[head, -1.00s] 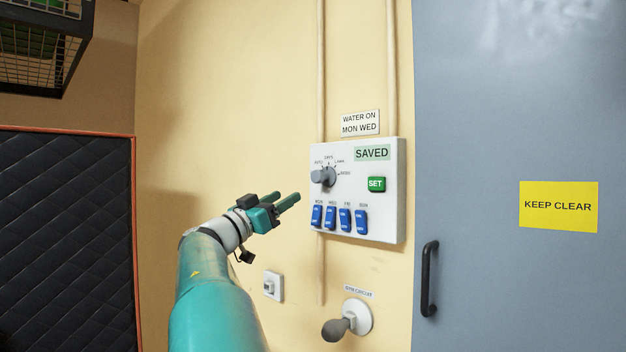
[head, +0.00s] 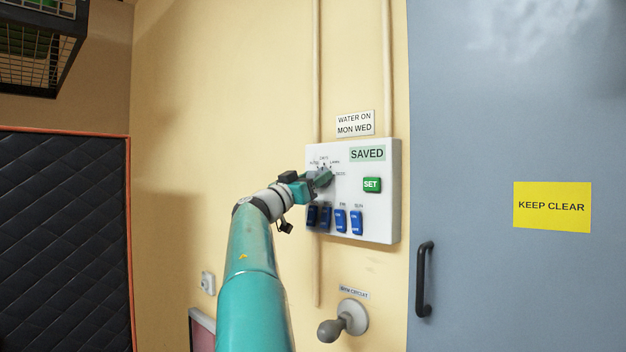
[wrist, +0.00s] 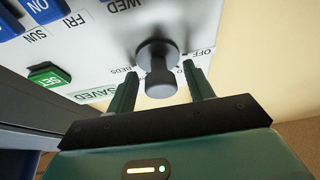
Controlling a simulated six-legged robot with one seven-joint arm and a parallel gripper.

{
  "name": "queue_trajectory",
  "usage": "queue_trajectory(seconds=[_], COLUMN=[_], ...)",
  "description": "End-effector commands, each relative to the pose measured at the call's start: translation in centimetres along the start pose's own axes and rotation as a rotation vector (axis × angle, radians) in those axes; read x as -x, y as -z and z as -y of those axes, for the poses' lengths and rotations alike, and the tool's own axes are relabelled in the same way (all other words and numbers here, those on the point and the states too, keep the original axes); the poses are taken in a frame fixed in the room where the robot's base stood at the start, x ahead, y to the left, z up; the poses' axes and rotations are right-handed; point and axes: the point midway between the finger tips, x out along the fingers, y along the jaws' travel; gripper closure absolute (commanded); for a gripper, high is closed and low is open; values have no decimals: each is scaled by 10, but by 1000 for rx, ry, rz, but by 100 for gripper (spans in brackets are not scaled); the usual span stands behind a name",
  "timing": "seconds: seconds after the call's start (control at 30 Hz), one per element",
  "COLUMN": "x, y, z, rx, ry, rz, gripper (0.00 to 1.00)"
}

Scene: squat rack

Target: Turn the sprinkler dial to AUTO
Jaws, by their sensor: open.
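The sprinkler control box (head: 385,205) is a white panel on the yellow wall. Its display reads SAVED. The grey dial (wrist: 157,52) has a projecting grip and is ringed by small labels; BEDS and OFF are readable in the wrist view, which shows the panel upside down. My gripper (head: 326,176) is at the dial and largely hides it in the head view. In the wrist view my gripper (wrist: 160,72) is open, with one finger on each side of the dial's grip. Gaps show beside the grip; I cannot tell any contact. The dial's pointing direction is unclear.
A green SET button (head: 372,185) is right of the dial. Several blue switches (head: 356,222) sit below, partly hidden by my arm. A grey knob (head: 332,329) projects from the wall underneath. A grey door (head: 470,130) with a black handle (head: 424,280) is at right.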

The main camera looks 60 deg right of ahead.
Motion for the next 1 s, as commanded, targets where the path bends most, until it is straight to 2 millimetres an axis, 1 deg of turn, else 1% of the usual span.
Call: queue_trajectory(seconds=[0.17, 0.3, 0.4, 0.73, 1.0], x=[0, 0, 0, 1, 1], y=[0, 0, 0, 0, 1], z=[0, 0, 0, 0, 0], rx=[0, 0, 0, 35, 171], ry=[1, 1, 1, 16, 73], rz=[0, 0, 0, 0, 1], gripper=[48, 75, 92, 92, 92])
